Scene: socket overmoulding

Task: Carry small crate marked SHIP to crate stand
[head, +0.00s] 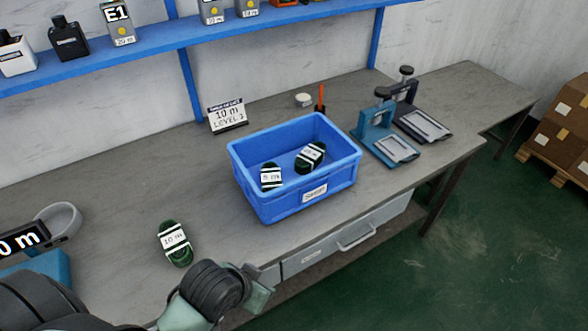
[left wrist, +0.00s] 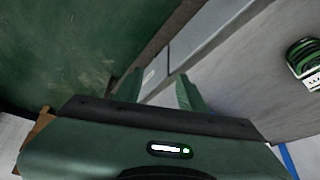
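A small blue crate (head: 255,203) stands on the grey workbench, a white label (head: 314,194) on its front wall; the lettering is too small to read surely. Two dark green coils with white labels, one on the left (head: 271,177) and one on the right (head: 310,157), lie inside it. My left gripper (head: 262,290) is at the bench's front edge, below and left of the crate, apart from it. In the left wrist view its two fingers (left wrist: 158,90) are spread with nothing between them. My right gripper is not in view. I cannot identify a crate stand.
Another green coil (head: 174,243) lies on the bench (head: 120,210) at left, also in the left wrist view (left wrist: 305,62). A sign (head: 227,115) stands behind the crate, blue and dark presses (head: 388,135) at right. A drawer (head: 345,238) is below. Green floor at right is open before a pallet of boxes (head: 562,130).

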